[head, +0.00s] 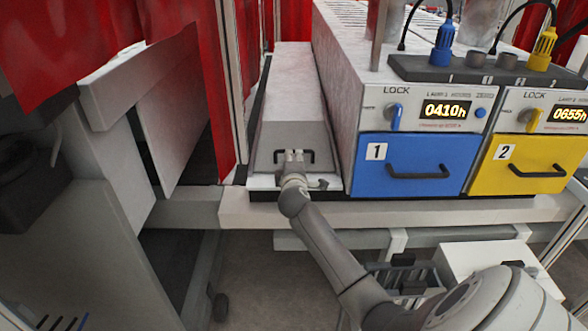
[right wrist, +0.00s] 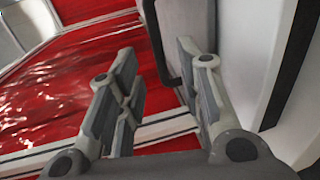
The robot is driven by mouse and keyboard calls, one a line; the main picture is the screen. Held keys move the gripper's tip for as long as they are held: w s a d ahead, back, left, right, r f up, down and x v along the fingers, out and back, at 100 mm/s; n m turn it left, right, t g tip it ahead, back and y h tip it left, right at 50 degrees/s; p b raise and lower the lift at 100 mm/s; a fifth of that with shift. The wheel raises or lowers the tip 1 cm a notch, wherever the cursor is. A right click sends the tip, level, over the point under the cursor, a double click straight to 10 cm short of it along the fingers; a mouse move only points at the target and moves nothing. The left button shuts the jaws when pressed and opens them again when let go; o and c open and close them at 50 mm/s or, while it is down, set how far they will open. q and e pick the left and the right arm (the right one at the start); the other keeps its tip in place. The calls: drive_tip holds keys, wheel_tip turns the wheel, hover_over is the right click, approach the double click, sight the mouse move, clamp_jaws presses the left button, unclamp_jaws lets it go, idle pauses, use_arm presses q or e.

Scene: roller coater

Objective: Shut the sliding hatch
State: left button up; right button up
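A long pale grey cover (head: 290,95) with a black bar handle (head: 309,157) on its front face looks like the sliding hatch. It lies left of the blue and yellow drawer unit. My right gripper (head: 294,156) is at the handle in the head view, its fingers overlapping the middle of the bar. In the right wrist view my right gripper (right wrist: 155,80) has its two fingers apart. My left gripper is not in view.
The blue drawer (head: 410,170) and yellow drawer (head: 530,165) stand right of the cover, with lock knobs and displays above. Red curtains (head: 235,90) and a frame post border it on the left. A pale ledge (head: 400,208) runs below.

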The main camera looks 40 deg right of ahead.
drive_tip(key=shift+v, duration=2.35)
drive_tip(key=s+a+f+m+g+y, duration=0.4)
drive_tip(key=s+a+f+y, duration=0.1)
drive_tip(key=s+a+f, duration=0.95)
drive_tip(key=s+a+f+m+g+y, duration=0.1)
drive_tip(key=s+a+m+g+y, duration=0.15)
drive_tip(key=s+a, duration=0.55)
drive_tip(key=s+a+f+m+g+y, duration=0.25)
drive_tip(key=s+a, duration=0.25)
drive_tip(key=s, duration=0.6)
wheel_tip(320, 180, down, 27)
drive_tip(key=s+n+g+b, duration=0.1)
drive_tip(key=b, duration=0.1)
drive_tip(key=s+d+f+b, duration=0.1)
drive_tip(key=s+f, duration=0.7)
drive_tip(key=f, duration=0.1)
drive_tip(key=s+d+f+g+b, duration=0.1)
drive_tip(key=s+d+f, duration=0.1)
drive_tip(key=s+f, duration=0.7)
drive_tip(key=shift+s+d, duration=0.2)
drive_tip(key=shift+d, duration=0.15)
